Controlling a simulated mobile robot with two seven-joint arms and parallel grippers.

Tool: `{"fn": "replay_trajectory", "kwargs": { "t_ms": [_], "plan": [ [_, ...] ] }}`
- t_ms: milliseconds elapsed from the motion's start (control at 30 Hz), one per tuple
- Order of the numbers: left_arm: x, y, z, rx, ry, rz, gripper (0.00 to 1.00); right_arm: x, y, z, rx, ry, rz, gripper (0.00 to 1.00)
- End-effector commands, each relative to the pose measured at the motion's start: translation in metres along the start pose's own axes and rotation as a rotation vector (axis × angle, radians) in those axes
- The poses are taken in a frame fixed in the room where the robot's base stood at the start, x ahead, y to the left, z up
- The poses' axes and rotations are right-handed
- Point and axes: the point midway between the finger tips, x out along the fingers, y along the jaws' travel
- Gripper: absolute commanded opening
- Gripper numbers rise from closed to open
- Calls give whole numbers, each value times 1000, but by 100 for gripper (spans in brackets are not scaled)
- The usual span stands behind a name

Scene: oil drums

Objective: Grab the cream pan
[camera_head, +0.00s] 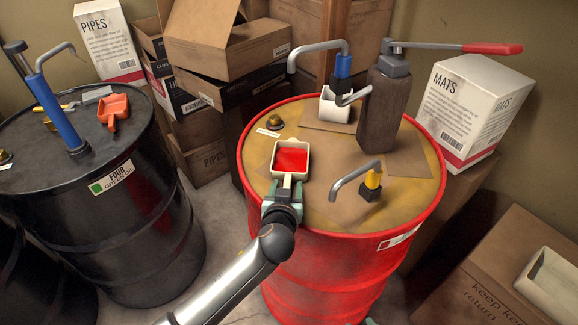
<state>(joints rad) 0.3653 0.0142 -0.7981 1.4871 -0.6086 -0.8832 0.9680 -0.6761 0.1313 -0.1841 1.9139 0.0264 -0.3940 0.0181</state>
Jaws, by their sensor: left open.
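A cream pan (276,167) with a red inside lies on the tan top of the red drum (315,262), near its left side. Its short cream handle points toward the front of the drum. My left gripper (284,192) is open at the handle, with its greenish fingers on either side of it. I cannot tell whether the fingers touch the handle. A small greenish tip at the bottom edge may be part of my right gripper (370,321); the rest is out of frame.
The red drum also bears a white container (335,106), a dark pump body (386,108) with a red-handled lever, and a yellow-based spout (372,183). A black drum (125,235) with an orange pan (113,108) stands left. Boxes (243,50) fill the back. Another box (485,275) stands right.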

Motion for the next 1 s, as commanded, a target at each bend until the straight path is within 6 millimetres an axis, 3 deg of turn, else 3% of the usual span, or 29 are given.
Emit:
{"fn": "replay_trajectory", "kwargs": {
  "t_ms": [67, 533, 1000],
  "plan": [
    [0, 0, 0, 0, 0, 0, 54, 0, 0, 1, 0, -1, 0, 50],
    [0, 0, 0, 0, 0, 0, 1, -1, 0, 1, 0, -2, 0, 50],
    [0, 0, 0, 0, 0, 0, 0, -1, 0, 2, 1, -3, 0, 50]
  ]
}}
